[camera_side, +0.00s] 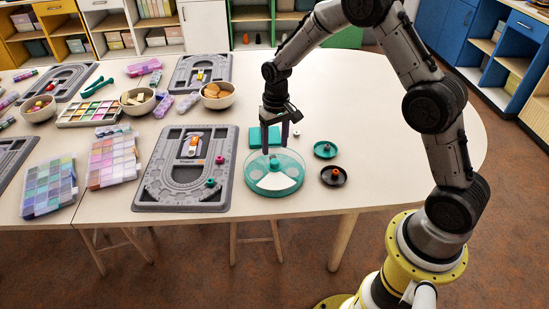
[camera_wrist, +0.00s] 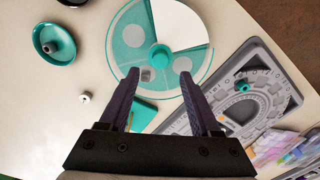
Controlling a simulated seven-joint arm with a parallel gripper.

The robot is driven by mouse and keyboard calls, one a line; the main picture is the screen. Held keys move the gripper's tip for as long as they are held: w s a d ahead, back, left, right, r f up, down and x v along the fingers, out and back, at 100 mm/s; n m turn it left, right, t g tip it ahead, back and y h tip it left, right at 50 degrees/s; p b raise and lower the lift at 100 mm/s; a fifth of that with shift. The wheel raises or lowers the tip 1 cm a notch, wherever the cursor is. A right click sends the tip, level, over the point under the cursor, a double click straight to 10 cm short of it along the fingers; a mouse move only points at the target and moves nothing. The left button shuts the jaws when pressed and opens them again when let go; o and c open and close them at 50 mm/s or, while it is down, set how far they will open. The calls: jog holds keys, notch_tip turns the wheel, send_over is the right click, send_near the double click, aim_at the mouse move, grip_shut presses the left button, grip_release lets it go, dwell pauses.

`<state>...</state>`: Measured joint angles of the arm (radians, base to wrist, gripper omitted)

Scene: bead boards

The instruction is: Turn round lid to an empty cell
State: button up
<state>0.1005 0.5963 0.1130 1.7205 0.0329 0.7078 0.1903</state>
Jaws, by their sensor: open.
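The round lid (camera_side: 290,165) is teal and see-through, on a round box near the table's front edge. It also shows in the wrist view (camera_wrist: 128,42). A teal knob (camera_wrist: 160,55) stands at its middle. A white wedge (camera_side: 277,181) faces the front in the side view; I cannot tell whether it is an opening. A small grey thing (camera_wrist: 148,74) shows in the round box's area beside the knob. My gripper (camera_side: 274,149) points down over the lid. In the wrist view its fingers (camera_wrist: 158,78) are apart, with nothing held between them.
A teal dish (camera_side: 325,150) and a black dish with an orange knob (camera_side: 334,176) stand to the right. A teal square (camera_side: 257,137) and a white bead (camera_side: 297,133) lie behind. A grey bead board (camera_side: 150,190) is close on the left. The table's right end is clear.

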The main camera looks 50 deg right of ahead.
aim_at(274, 161)
notch_tip(274, 161, down, 6)
jog(key=shift+f, duration=0.1)
dwell(0.4)
grip_shut()
dwell(1.2)
